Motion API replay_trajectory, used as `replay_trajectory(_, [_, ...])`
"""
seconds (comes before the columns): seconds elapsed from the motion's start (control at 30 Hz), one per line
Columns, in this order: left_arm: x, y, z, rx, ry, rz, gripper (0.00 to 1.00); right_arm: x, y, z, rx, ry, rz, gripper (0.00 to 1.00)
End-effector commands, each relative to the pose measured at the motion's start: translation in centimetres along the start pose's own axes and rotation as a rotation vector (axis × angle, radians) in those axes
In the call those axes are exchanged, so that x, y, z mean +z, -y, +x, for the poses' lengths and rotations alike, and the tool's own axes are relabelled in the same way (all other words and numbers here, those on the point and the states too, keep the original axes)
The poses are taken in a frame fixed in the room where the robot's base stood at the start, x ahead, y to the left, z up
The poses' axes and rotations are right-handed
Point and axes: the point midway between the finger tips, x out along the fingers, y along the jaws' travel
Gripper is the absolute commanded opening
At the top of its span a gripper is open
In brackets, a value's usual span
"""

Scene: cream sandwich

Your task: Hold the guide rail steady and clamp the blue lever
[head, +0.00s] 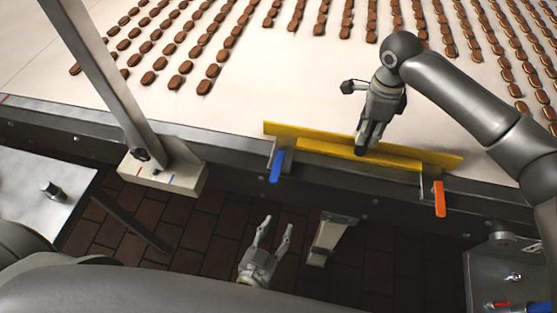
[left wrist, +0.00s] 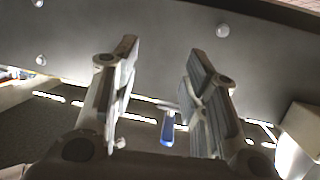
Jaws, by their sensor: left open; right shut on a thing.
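The yellow guide rail (head: 300,134) lies along the near edge of the conveyor in the head view. My right gripper (head: 364,146) is shut on the guide rail near its middle, coming from above. The blue lever (head: 277,166) hangs down at the left part of the rail, on the front of the conveyor frame. My left gripper (head: 277,228) is open and empty, below the blue lever and apart from it. In the left wrist view the blue lever (left wrist: 167,130) shows between the two open fingers, further off.
An orange lever (head: 439,198) hangs at the right part of the rail. Rows of brown biscuits (head: 205,87) cover the pale belt (head: 40,60). A slanted metal post (head: 95,75) with a pale block (head: 165,178) stands left. Dark floor tiles show below.

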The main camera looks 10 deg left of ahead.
Motion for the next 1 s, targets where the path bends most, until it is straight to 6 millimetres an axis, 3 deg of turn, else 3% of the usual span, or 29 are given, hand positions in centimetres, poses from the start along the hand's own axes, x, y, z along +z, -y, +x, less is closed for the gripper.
replay_trajectory(0.03, [-2.7, 0.4, -0.3, -0.030, -0.056, -0.011, 0.41, 0.0, 0.0, 0.0, 0.001, 0.000, 0.000, 0.00])
replay_trajectory(0.1, [-5.9, 1.0, -0.6, -0.070, -0.122, -0.019, 0.41, 0.0, 0.0, 0.0, 0.001, 0.000, 0.000, 0.00])
replay_trajectory(0.2, [-9.3, 1.9, -1.2, -0.119, -0.191, -0.032, 0.41, 0.0, 0.0, 0.0, 0.001, 0.000, 0.000, 0.00])
replay_trajectory(0.3, [-11.3, 2.6, -1.7, -0.152, -0.231, -0.040, 0.41, 0.0, 0.0, 0.0, 0.001, 0.000, 0.000, 0.00])
replay_trajectory(0.43, [-12.6, 3.0, -1.7, -0.172, -0.254, -0.045, 0.41, 0.0, 0.0, 0.0, 0.001, 0.000, 0.000, 0.00])
replay_trajectory(0.57, [-13.1, 3.4, -0.3, -0.175, -0.259, -0.044, 0.41, 0.0, 0.0, 0.0, 0.001, 0.000, 0.000, 0.00])
replay_trajectory(1.0, [-15.1, 4.8, 7.6, -0.172, -0.256, -0.044, 0.41, 0.0, 0.0, 0.0, 0.001, 0.000, 0.000, 0.00])
